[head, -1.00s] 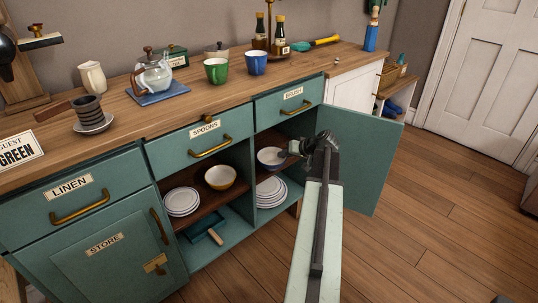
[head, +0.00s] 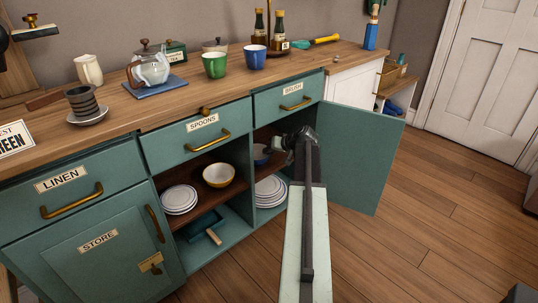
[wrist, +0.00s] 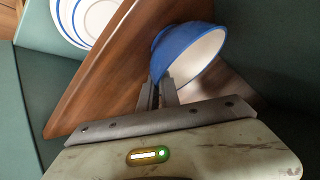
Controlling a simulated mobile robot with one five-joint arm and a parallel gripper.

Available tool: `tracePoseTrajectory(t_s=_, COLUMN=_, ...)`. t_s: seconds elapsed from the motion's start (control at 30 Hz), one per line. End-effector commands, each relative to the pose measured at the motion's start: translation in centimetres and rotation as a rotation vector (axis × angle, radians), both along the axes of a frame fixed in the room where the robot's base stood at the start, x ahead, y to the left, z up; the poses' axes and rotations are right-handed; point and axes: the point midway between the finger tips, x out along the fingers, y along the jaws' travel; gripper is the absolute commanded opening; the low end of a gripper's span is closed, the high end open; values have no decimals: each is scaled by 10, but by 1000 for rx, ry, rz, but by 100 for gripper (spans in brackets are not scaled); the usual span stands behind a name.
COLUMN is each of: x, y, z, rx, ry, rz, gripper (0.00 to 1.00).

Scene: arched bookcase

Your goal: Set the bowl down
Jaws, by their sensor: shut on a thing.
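A bowl, blue outside and white inside (wrist: 188,48), is held at its edge by my gripper (wrist: 163,92) in the wrist view. The jaws are shut on its wall. In the head view the bowl (head: 261,154) is inside the right open compartment, above the stack of plates, partly hidden by my gripper (head: 279,147) and the cabinet. The brown wooden shelf (wrist: 115,68) lies close beside the bowl in the wrist view. I cannot tell whether the bowl touches it.
White plates (head: 270,190) are stacked below the shelf. A yellow bowl (head: 218,175) and more plates (head: 179,199) stand in the compartment to the left. The open green door (head: 362,155) is close to the right of my arm. Drawers sit above the opening.

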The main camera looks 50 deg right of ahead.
Motion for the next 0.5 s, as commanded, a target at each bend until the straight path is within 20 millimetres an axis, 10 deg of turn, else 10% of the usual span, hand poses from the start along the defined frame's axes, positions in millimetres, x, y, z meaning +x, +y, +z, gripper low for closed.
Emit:
tracePoseTrajectory(t_s=0.13, x=0, y=0, z=-4, rx=0, ry=-1, rz=-1, gripper=0)
tracePoseTrajectory(t_s=0.23, x=0, y=0, z=-2, rx=0, ry=0, rz=0, gripper=29)
tracePoseTrajectory(t_s=0.5, x=-1, y=-1, z=-1, rx=0, ry=0, rz=-2, gripper=29)
